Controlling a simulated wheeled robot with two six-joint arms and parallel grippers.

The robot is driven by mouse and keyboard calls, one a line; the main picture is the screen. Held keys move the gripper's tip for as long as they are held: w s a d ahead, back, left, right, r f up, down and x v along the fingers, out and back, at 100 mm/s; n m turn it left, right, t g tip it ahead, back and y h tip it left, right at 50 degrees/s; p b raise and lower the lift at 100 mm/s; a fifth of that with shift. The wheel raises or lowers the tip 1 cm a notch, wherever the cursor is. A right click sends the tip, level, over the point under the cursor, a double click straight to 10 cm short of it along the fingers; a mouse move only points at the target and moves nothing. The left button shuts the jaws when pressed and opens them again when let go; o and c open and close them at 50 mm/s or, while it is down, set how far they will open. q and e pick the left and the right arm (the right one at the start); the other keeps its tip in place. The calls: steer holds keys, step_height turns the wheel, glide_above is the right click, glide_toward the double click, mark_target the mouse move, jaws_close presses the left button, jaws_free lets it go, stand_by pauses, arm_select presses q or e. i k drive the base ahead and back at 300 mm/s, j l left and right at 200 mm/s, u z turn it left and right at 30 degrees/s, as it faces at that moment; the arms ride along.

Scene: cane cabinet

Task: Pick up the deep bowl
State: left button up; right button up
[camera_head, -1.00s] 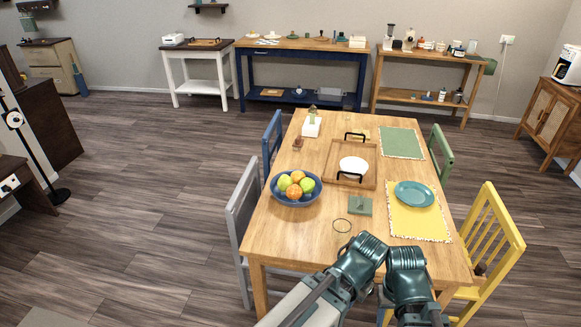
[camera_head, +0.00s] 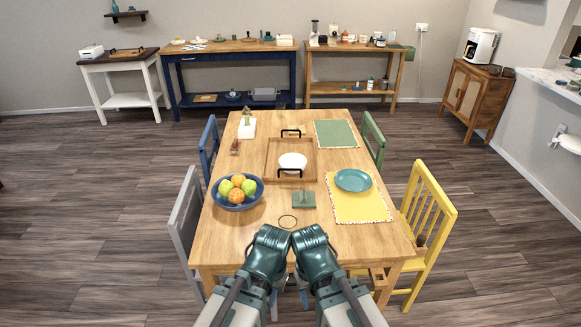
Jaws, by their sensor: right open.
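Two bowls show, and I cannot tell for certain which one is the deep bowl. A white bowl (camera_head: 292,160) sits in a wooden tray (camera_head: 271,160) with black handles, mid-table. A dark blue bowl (camera_head: 237,205) full of fruit stands at the table's left edge. My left gripper (camera_head: 268,250) and my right gripper (camera_head: 314,252) are side by side at the table's near edge, well short of both bowls. The right one is open; the left one's fingers cannot be made out. Neither touches a bowl.
Chairs surround the table, including a yellow chair (camera_head: 428,210). A cane cabinet (camera_head: 476,97) stands back right, with open floor before it.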

mark_target(289, 160)
steer(key=i+j, duration=0.15)
steer(key=j, duration=0.25)
steer(key=i+j, duration=0.15)
steer(key=j, duration=0.25)
steer(key=i+j, duration=0.15)
steer(key=j, duration=0.25)
steer(key=i+j+z, duration=0.15)
steer(key=j, duration=0.2)
steer(key=i+j+z, duration=0.1)
steer(key=j, duration=0.25)
steer(key=z, duration=1.3)
